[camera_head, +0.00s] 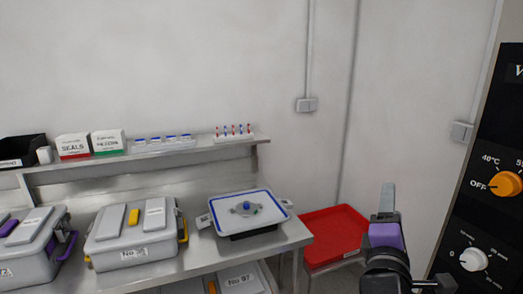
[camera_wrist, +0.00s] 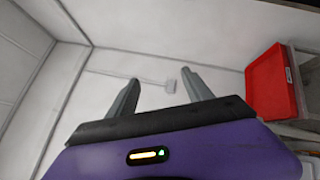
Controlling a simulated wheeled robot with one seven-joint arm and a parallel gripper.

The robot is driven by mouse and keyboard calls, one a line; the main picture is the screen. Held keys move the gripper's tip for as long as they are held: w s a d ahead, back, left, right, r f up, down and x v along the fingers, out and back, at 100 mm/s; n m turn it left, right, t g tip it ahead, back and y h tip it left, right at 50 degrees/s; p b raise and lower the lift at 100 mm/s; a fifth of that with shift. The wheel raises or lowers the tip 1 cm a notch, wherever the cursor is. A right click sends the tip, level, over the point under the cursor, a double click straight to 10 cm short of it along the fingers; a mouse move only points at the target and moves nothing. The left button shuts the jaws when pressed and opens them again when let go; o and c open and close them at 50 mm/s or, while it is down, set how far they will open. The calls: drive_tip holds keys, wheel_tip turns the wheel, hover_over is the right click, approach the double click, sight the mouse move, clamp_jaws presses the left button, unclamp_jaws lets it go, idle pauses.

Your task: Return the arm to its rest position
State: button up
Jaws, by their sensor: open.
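My gripper (camera_head: 387,198) is raised at the lower right in the head view, in front of the wall and to the right of the red tray. In the wrist view its two grey fingers (camera_wrist: 160,88) stand apart with nothing between them. Beyond them is only the bare wall with a small grey switch box. The rest of my arm is mostly out of frame below.
A red tray (camera_head: 333,232) lies beside the bench's right end. A dark control panel with knobs (camera_head: 505,184) stands close at right. The bench holds a blue-rimmed white tray (camera_head: 215,213) and grey cases (camera_head: 130,250). A shelf (camera_head: 150,155) bears boxes and vials.

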drive_tip(key=s+a+f+m+t+y+b, duration=0.1)
drive_tip(key=s+a+f+m+y, duration=0.3)
drive_tip(key=s+f, duration=0.35)
drive_tip(key=s+a+f+m+t+y+b, duration=0.1)
drive_tip(key=s+a+f+m+y, duration=0.25)
drive_tip(key=s+f, duration=0.4)
drive_tip(key=s+f+m+g+b, duration=0.1)
drive_tip(key=s+f+m, duration=0.2)
drive_tip(key=s, duration=0.7)
drive_tip(key=s+f+m+g+y, duration=0.1)
drive_tip(key=s+f, duration=0.4)
drive_tip(key=s, duration=0.5)
drive_tip(key=s+f+m+g+y+b, duration=0.1)
drive_tip(key=s+f+m+g, duration=0.2)
drive_tip(key=s, duration=0.6)
drive_tip(key=shift+s+d+f+m+b, duration=0.2)
drive_tip(key=shift+s+f+m+b, duration=0.3)
drive_tip(key=shift+m, duration=0.55)
drive_tip(key=shift+w+f, duration=0.1)
